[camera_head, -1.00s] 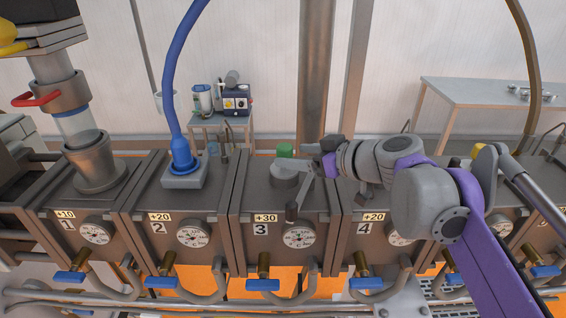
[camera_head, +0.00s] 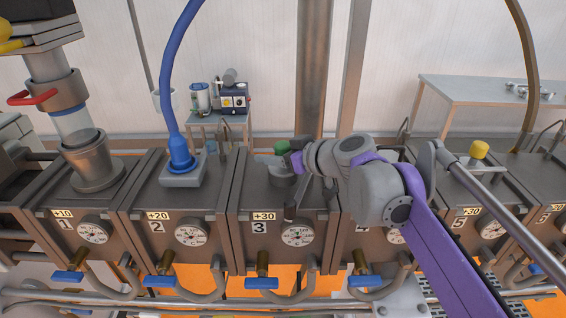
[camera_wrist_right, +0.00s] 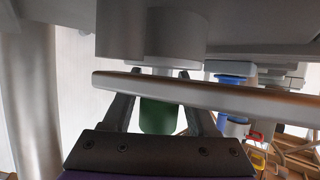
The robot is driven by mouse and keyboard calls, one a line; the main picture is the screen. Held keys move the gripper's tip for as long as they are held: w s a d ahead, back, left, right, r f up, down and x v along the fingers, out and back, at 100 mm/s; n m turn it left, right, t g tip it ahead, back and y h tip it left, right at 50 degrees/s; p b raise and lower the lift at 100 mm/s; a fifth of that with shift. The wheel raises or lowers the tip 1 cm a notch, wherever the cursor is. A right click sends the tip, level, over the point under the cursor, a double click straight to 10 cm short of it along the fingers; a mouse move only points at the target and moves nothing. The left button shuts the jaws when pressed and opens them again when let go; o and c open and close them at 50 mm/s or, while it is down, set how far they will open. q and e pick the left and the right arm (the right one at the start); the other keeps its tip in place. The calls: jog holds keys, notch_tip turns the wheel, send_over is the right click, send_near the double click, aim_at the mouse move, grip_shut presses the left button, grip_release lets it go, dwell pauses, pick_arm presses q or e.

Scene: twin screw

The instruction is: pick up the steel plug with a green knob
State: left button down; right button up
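The steel plug (camera_head: 281,181) with the green knob (camera_head: 281,147) is on top of unit 3. My right gripper (camera_head: 292,156) is at the knob from the right. In the right wrist view the green knob (camera_wrist_right: 158,116) lies between the two fingers of the right gripper (camera_wrist_right: 161,88), with a narrow gap at the right finger. The plug's grey body (camera_wrist_right: 175,32) is above it in that view. A light grey bar crosses in front and hides part of the fingers and knob. My left gripper is not in view.
Unit 2 carries a blue hose fitting (camera_head: 181,165) to the left. A yellow knob (camera_head: 479,150) stands on unit 5 to the right. Gauges and blue valve handles (camera_head: 262,283) line the front. A thick vertical pipe (camera_head: 313,70) rises behind.

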grip_shut()
